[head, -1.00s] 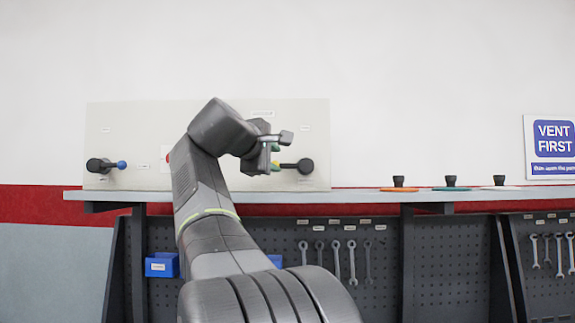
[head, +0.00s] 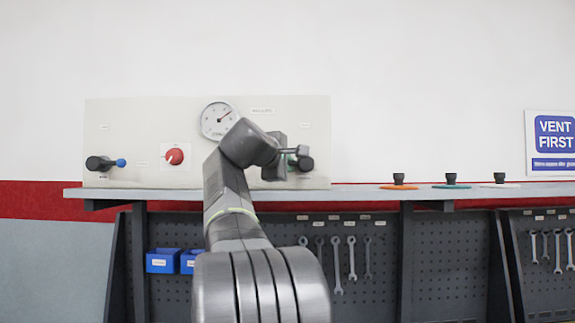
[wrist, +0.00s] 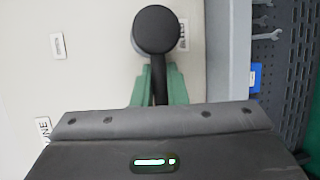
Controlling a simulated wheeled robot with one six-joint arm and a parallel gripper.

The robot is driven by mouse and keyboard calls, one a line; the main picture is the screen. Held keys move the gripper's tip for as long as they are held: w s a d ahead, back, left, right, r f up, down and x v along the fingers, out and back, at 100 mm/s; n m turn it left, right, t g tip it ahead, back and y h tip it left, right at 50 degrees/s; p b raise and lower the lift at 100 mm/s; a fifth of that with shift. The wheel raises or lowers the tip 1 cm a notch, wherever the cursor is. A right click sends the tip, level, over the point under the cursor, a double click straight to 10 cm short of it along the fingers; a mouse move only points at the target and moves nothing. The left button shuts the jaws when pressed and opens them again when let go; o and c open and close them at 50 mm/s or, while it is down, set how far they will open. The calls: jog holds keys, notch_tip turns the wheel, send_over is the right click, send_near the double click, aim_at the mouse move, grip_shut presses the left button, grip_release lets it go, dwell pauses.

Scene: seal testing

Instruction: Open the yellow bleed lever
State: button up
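The bleed lever shows as a round black hub (wrist: 155,30) with a dark arm running down from it in the wrist view. In the head view its hub (head: 306,164) is at the right of the pale panel, partly behind my gripper (head: 293,158). The lever's yellow end is hidden by my gripper. The green fingers of my gripper (wrist: 159,88) lie on both sides of the lever arm, close against it with no clear gap. They look shut on it.
The pale panel (head: 140,130) also carries a gauge (head: 218,120), a red knob (head: 174,156) and a blue-tipped lever (head: 105,163). A shelf (head: 350,195) runs below it, with several black-knobbed discs at the right. Wrenches (head: 336,265) and blue bins (head: 162,262) are lower down.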

grip_shut()
jog(key=shift+r, duration=0.1)
jog(key=shift+r+m+p, duration=0.3)
jog(key=shift+m+p, duration=0.1)
jog(key=shift+p, duration=0.5)
jog(key=shift+d+r+m+g+y+p, duration=0.15)
jog(key=shift+r+m+g+y+p, duration=0.3)
jog(key=shift+m+y+p, duration=0.55)
jog(key=shift+d+r+m+p, duration=0.15)
jog(key=shift+r+m+p, duration=0.15)
jog(key=shift+m+p, duration=0.3)
jog(key=shift+d+r+m+g+y, duration=0.2)
jog(key=shift+r+m+y, duration=0.05)
jog(key=shift+m+y, duration=0.25)
jog(key=shift+d+r+m+g+y, duration=0.15)
jog(key=shift+d+r+m+y, duration=0.1)
jog(key=shift+m+y, duration=0.25)
jog(key=d+m+y, duration=0.1)
jog(key=d+r+m+y, duration=0.1)
jog(key=m, duration=0.1)
jog(key=shift+m+y, duration=0.3)
jog(key=shift+d+r+m+y, duration=0.15)
jog(key=shift+d+m+y, duration=0.5)
jog(key=shift+m+y, duration=0.5)
